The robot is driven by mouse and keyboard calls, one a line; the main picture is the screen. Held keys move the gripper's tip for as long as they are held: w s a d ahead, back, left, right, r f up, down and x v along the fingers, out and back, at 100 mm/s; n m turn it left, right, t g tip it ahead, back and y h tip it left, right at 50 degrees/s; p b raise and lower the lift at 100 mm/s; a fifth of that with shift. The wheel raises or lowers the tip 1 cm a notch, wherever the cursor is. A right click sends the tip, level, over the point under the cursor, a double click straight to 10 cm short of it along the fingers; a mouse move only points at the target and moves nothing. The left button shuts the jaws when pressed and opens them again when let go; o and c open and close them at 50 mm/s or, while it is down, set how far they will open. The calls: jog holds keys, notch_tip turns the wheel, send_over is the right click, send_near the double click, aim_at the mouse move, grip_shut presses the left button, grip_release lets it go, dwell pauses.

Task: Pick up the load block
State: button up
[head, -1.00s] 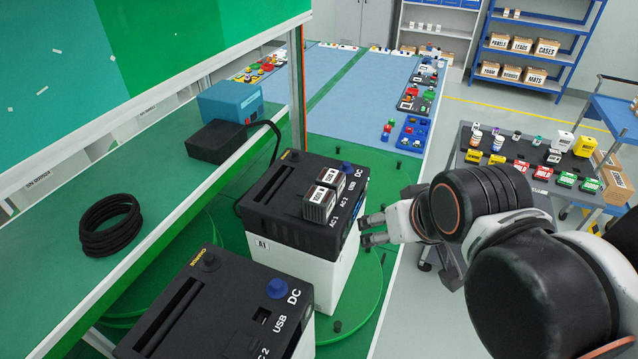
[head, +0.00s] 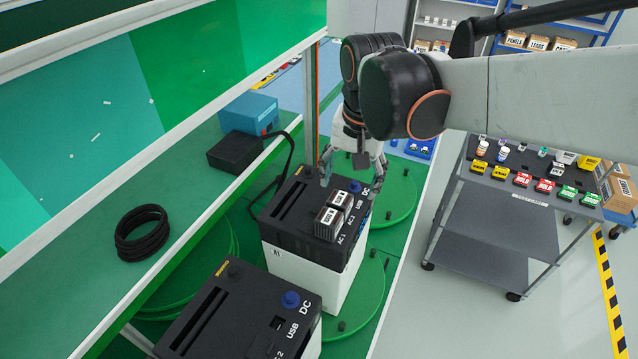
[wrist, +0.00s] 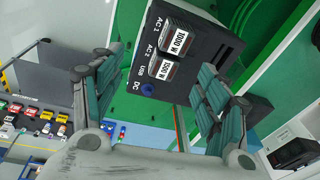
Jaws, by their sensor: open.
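Two dark load blocks with white labels stand side by side on the black top of the power unit marked A1 (head: 280,215). The block by AC 1 (head: 327,226) reads 1000 W in the wrist view (wrist: 180,42); the block by AC 2 (head: 341,201) reads 500 W there (wrist: 166,69). The task does not say which one is meant. My gripper (head: 350,178) is open and empty, pointing down above the far end of the unit near the blue DC knob (head: 355,187). In the wrist view both blocks show beyond the open fingers (wrist: 158,88).
A second black unit (head: 230,320) stands in front. A green shelf at left holds a blue box (head: 249,112), a black box (head: 235,151) and a cable coil (head: 141,232). A grey cart (head: 490,215) with small goods stands at right, across clear floor.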

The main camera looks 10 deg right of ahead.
aim_at(329, 216)
jog(key=shift+m+g, duration=0.8)
jog(key=w+a+f, duration=0.1)
jog(key=f, duration=0.2)
jog(key=w+a+f, duration=0.1)
jog(key=f, duration=0.3)
jog(key=w+f, duration=0.1)
jog(key=f, duration=0.2)
jog(key=shift+w+a+f, duration=0.1)
jog(key=shift+a+f, duration=0.3)
jog(key=shift+a+f+p, duration=0.15)
jog(key=shift+f+p, duration=0.05)
jog(key=shift+f, duration=1.1)
jog(key=shift+a+f+p, duration=0.15)
jog(key=shift+f+p, duration=0.05)
jog(key=shift+f, duration=1.1)
jog(key=c, duration=1.6)
jog(key=shift+o, duration=0.2)
jog(key=shift+r, duration=0.2)
